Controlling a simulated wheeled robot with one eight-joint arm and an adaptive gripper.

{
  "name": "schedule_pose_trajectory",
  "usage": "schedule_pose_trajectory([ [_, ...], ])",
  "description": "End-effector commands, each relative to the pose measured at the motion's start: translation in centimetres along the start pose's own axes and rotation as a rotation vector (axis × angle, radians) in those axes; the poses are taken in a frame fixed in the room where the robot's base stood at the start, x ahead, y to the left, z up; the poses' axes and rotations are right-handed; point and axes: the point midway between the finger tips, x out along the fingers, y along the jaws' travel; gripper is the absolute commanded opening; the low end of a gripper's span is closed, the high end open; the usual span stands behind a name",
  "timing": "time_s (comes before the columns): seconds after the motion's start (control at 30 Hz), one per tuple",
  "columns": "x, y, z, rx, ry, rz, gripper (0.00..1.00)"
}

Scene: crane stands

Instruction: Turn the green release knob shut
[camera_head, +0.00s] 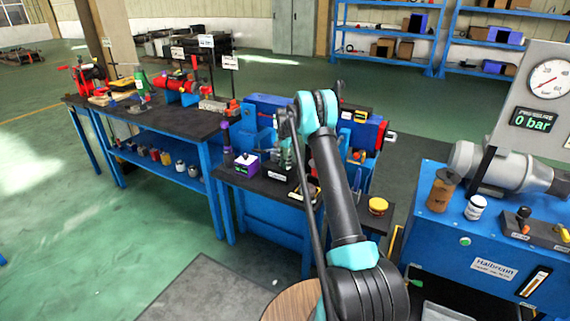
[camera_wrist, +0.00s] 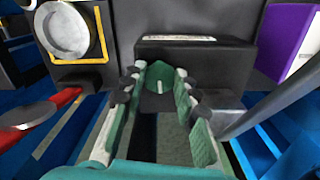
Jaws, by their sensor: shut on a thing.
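The green release knob (camera_wrist: 160,78) shows in the wrist view on the front of a dark block (camera_wrist: 195,60) with a pale label strip along its top. A short white mark is on the knob's face. My gripper (camera_wrist: 160,90) has its two fingers on either side of the knob and is shut on it. In the head view my arm reaches over the middle bench, and my gripper (camera_head: 286,158) is small and partly hidden by the arm. The knob cannot be made out there.
A purple box (camera_head: 245,163) stands left of my gripper. A red lever (camera_wrist: 45,113) sticks out at left in the wrist view. A yellow-topped button (camera_head: 378,206) is to the right. The blue pump unit (camera_head: 440,235) has a gauge (camera_head: 549,79) and a display reading 0 bar (camera_head: 533,119).

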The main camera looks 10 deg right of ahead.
Motion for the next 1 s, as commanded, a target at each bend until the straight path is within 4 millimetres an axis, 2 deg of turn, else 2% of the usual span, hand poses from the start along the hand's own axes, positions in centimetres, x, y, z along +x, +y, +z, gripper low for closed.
schedule_pose_trajectory([
  [0.67, 0.0, -0.02, -0.07, 0.06, 0.001, -0.001, 0.01],
  [0.7, 0.0, -0.03, -0.07, 0.06, 0.001, -0.001, 0.33],
  [0.83, 0.0, -0.02, -0.05, 0.06, 0.001, -0.001, 0.49],
  [1.0, 0.0, -0.01, -0.03, 0.059, 0.001, 0.0, 0.51],
])
